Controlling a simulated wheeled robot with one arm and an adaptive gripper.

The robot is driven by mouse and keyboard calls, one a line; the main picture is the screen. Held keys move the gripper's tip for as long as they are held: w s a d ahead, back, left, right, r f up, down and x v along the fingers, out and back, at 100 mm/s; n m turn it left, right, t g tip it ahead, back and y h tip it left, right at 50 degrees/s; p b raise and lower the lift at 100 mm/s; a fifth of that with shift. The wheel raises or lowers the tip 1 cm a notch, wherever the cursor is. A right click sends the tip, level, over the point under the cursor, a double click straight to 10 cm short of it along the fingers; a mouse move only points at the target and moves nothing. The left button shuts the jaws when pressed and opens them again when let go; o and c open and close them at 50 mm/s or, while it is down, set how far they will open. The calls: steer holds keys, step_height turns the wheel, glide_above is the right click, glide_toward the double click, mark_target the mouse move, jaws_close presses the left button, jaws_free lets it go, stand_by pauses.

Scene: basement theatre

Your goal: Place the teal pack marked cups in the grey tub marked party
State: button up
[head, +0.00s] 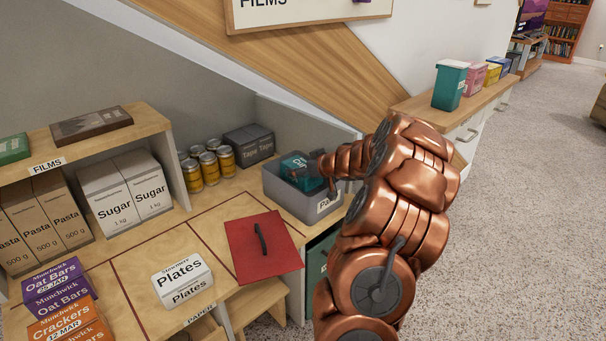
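The teal pack (291,163), its label only partly readable as "Cu", is inside the opening of the grey tub (285,201). Its top shows near the rim and its lower part is hidden by the tub wall. The tub's white label reads "Pa", the rest hidden behind my arm. My gripper (312,178) reaches in from the right, with its dark fingers at the pack's right side. Whether the fingers grip the pack or stand apart from it is not clear.
Tape boxes (250,145) and gold cans (208,165) stand behind and left of the tub. A teal bin (450,85) stands on the right counter.

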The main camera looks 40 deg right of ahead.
steer(key=shift+d+f, duration=0.25)
steer(key=shift+f, duration=0.25)
steer(key=shift+f, duration=0.6)
steer(key=o, duration=1.1)
